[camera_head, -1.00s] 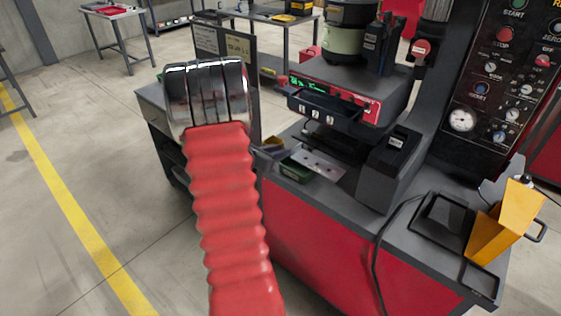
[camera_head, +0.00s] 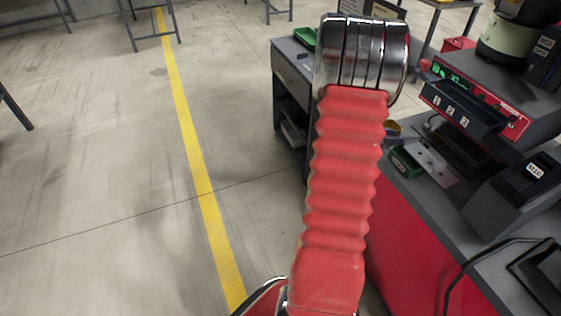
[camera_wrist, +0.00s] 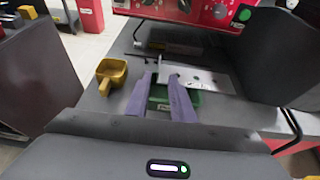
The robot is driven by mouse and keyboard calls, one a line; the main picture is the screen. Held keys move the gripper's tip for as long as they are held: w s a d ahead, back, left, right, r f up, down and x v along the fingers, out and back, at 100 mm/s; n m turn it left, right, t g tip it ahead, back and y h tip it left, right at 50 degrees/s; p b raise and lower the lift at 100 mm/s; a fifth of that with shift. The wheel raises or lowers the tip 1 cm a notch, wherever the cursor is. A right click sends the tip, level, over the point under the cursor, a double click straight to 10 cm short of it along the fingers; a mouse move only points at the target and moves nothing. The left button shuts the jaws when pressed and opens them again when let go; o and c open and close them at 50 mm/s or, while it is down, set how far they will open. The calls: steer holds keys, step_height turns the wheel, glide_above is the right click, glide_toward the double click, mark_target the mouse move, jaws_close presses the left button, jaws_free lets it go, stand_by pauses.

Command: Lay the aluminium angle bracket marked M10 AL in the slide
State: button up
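My gripper (camera_wrist: 160,92) shows in the wrist view with its two purple-grey fingers apart, above the bench. A green bin (camera_wrist: 192,97) with a white label lies below and between the fingers. A small upright grey piece (camera_wrist: 162,67) shows near the fingertips; I cannot tell whether it is a bracket. No M10 AL marking is readable. In the head view my arm hides the gripper. The green bin (camera_head: 403,160) stands beside a pale holed plate (camera_head: 432,162). A dark sloped unit labelled M10 (camera_head: 500,200) stands to their right; I cannot tell whether it is the slide.
A yellow scoop-like container (camera_wrist: 112,72) stands left of the fingers. A red-fronted feeder with numbered compartments (camera_head: 462,110) stands behind the green bin. A black cable (camera_head: 455,278) runs along the bench edge.

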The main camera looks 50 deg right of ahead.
steer(key=w+a+r+m+t+y, duration=0.1)
steer(key=w+a+r+m, duration=0.25)
steer(key=a, duration=0.45)
steer(key=w+a+r+m+t+y, duration=0.15)
steer(key=w+a+r, duration=0.25)
steer(key=a, duration=0.5)
steer(key=w+a+r+m+t+y, duration=0.1)
steer(key=w+a+r+m, duration=0.25)
steer(key=a, duration=0.45)
steer(key=a+r+m+t+y, duration=0.2)
steer(key=a+t+y, duration=0.1)
steer(key=a, duration=1.5)
steer(key=a+r+m+t+y, duration=0.2)
steer(key=a+y, duration=0.4)
steer(key=a, duration=1.2)
steer(key=shift+s+r+m+t, duration=0.2)
steer(key=shift+m+t, duration=0.25)
steer(key=shift+t, duration=0.8)
steer(key=shift+o, duration=0.4)
steer(key=shift+d, duration=0.1)
